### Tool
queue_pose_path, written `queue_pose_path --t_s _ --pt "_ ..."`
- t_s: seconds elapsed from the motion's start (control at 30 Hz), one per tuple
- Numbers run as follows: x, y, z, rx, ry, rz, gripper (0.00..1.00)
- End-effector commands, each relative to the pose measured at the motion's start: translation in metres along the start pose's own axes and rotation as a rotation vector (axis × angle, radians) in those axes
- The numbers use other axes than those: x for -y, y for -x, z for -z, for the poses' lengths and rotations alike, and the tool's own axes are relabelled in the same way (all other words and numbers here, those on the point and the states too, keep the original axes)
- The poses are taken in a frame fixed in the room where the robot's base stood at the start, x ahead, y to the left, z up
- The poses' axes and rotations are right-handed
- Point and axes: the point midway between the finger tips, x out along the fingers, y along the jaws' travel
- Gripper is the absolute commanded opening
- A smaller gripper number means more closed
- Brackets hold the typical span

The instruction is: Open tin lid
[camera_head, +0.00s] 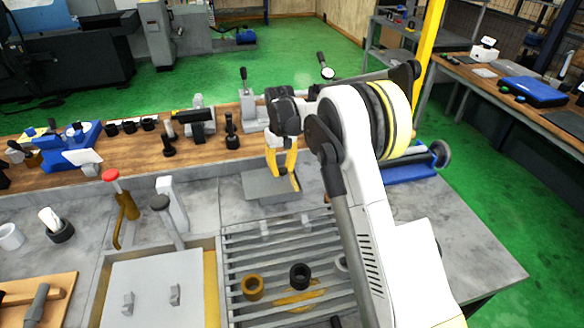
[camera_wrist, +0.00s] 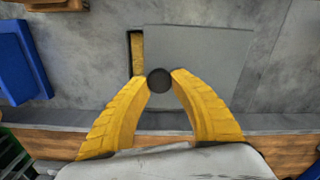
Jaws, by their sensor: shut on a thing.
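The tin lid is a flat grey square plate (camera_wrist: 205,70) with a round black knob (camera_wrist: 159,80) at its near left edge in the wrist view. In the head view the lid (camera_head: 260,187) shows on the grey worktop, below my gripper (camera_head: 283,181). My gripper's yellow fingers (camera_wrist: 160,78) are shut on the knob from both sides. The lid is shifted right of the tin (camera_wrist: 137,55), whose dark, yellowish inside shows in a narrow strip at the left. The rest of the tin is hidden under the lid. I cannot tell how high the lid is raised.
A slatted grate (camera_head: 250,262) with black and brown rings lies in front. Levers with red (camera_head: 111,175) and black knobs stand at the left. Black tool holders (camera_head: 231,140) line the wooden shelf behind. A blue fixture (camera_head: 412,170) stands right. The right worktop (camera_head: 470,250) is clear.

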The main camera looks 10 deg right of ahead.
Motion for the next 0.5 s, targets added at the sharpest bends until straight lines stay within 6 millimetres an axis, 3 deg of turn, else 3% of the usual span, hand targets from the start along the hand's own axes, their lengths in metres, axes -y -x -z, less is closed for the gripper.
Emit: queue_pose_path --t_s 0.03,0.2,0.33,0.5 --pt "0.017 -0.001 0.004 0.0 0.006 0.001 0.0" --pt "0.063 -0.001 0.014 0.0 0.005 0.001 0.0" --pt "0.085 -0.001 0.019 0.0 0.003 0.0 0.0" --pt "0.094 -0.001 0.021 0.0 0.001 0.001 0.0"
